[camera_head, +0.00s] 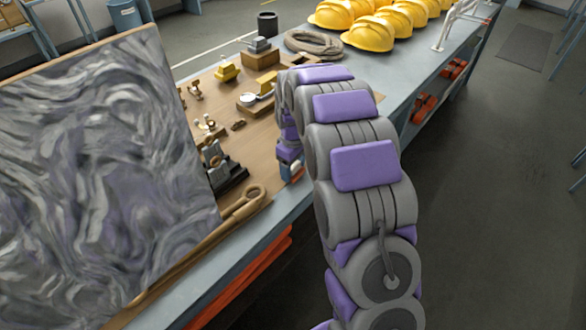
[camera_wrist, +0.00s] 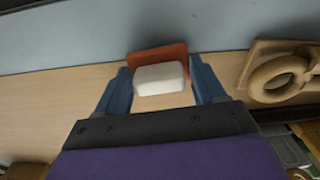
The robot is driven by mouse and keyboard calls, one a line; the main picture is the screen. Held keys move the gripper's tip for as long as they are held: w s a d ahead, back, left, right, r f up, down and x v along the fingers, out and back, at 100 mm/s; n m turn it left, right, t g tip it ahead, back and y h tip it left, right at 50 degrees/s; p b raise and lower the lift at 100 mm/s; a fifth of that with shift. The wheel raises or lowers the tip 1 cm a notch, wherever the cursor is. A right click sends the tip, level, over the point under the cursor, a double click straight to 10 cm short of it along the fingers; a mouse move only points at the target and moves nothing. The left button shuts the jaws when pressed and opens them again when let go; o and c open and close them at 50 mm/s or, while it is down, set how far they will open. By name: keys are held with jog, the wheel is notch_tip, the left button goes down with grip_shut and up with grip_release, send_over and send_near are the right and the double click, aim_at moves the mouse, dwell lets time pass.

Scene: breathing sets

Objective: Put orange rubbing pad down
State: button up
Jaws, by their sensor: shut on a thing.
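The orange rubbing pad (camera_wrist: 157,54) is between the two blue fingers of my gripper (camera_wrist: 160,80) in the wrist view. A white block-like part (camera_wrist: 160,78) covers much of its near side. My gripper is shut on the pad, over the wooden board near the bench's front edge. Whether the pad touches the board cannot be told. In the head view my gripper (camera_head: 291,170) shows small beneath my purple and grey arm, with an orange bit beside it, and the pad is mostly hidden.
The wooden board (camera_head: 255,150) carries several small metal and brass parts. A wooden ring-ended piece (camera_wrist: 283,75) lies right of my gripper in the wrist view. A large marbled grey panel (camera_head: 100,170) stands at left. Yellow helmets (camera_head: 368,33) and a coiled rope (camera_head: 313,43) sit farther back.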

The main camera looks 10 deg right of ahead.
jog(key=shift+f, duration=0.35)
jog(key=o, duration=0.9)
jog(key=shift+o, duration=0.2)
jog(key=shift+f, duration=0.1)
